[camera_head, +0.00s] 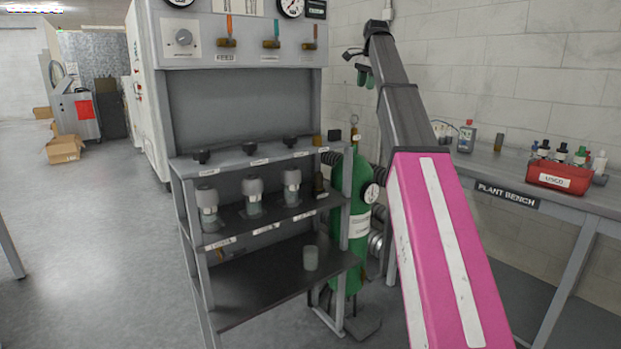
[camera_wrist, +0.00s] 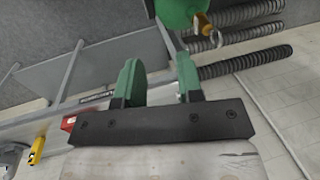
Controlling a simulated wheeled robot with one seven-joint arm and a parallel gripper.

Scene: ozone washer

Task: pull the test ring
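A green cylinder (camera_head: 350,195) stands upright right of the grey rack. A small brass fitting with a ring (camera_head: 354,120) sticks up from its top; I take this for the test ring. In the wrist view the cylinder's green top (camera_wrist: 180,10) is cut by the upper edge, and the brass fitting with its ring (camera_wrist: 213,34) hangs from it, beyond and right of the fingers. My gripper (camera_head: 364,77) is above the cylinder in the head view, apart from the ring. In the wrist view my gripper (camera_wrist: 159,84) has its two green fingers spread, with nothing between them.
The grey rack (camera_head: 262,168) holds valves and grey-capped jars close left of the cylinder. Dark ribbed hoses (camera_wrist: 245,60) run behind the cylinder near the wall. The plant bench (camera_head: 515,185) at right carries a red bin (camera_head: 560,176) of bottles. The left floor is open.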

